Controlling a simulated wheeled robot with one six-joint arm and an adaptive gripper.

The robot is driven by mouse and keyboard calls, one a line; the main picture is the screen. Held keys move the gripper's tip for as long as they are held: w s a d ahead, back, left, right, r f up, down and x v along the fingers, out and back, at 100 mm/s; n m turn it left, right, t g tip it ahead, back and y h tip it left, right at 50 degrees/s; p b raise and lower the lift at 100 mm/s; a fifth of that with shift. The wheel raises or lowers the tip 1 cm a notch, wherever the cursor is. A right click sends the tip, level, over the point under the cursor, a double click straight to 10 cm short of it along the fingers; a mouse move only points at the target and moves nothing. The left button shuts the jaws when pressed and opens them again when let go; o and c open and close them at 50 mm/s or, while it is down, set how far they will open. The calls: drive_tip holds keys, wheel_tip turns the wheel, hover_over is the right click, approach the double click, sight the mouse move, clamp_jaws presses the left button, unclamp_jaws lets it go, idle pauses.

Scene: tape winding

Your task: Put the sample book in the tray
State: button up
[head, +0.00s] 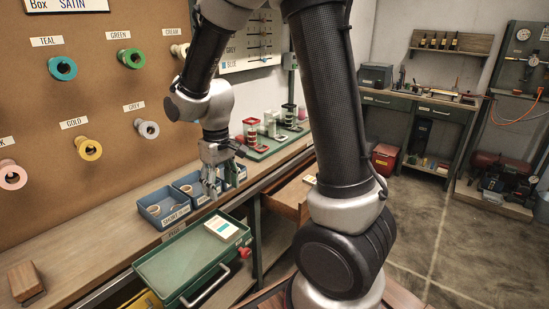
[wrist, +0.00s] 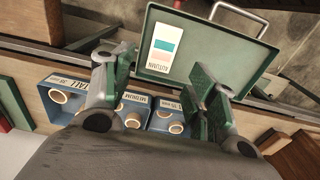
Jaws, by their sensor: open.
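The sample book (head: 222,228) is a thin cream card. In the wrist view the sample book (wrist: 162,53) shows teal and pink swatches and the word AUTUMN. It lies flat on the green tray (head: 178,263), near one end. The tray also shows in the wrist view (wrist: 211,55), with a raised rim and a metal handle. My gripper (head: 213,183) is over the blue bins, behind the tray and apart from the book. In the wrist view my gripper (wrist: 163,82) has its fingers spread, with nothing between them.
Blue bins (head: 171,207) holding small rolls stand on the wooden bench behind the tray. A second green tray (head: 262,154) with red and white items is further along the bench. An open wooden drawer (head: 290,196) lies right of the tray. A wooden block (head: 26,281) sits at left.

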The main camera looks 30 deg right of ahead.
drive_tip(key=s+d+r+m+t, duration=0.1)
drive_tip(key=s+d+r+t, duration=0.1)
drive_tip(key=s+d+r, duration=0.3)
drive_tip(key=s+d+r+m+t, duration=0.1)
drive_tip(key=s+d+r+m, duration=0.1)
drive_tip(key=s+d+r, duration=0.4)
drive_tip(key=s+r, duration=0.5)
drive_tip(key=s, duration=0.3)
drive_tip(key=shift+r+t, duration=0.25)
drive_tip(key=shift+t, duration=0.15)
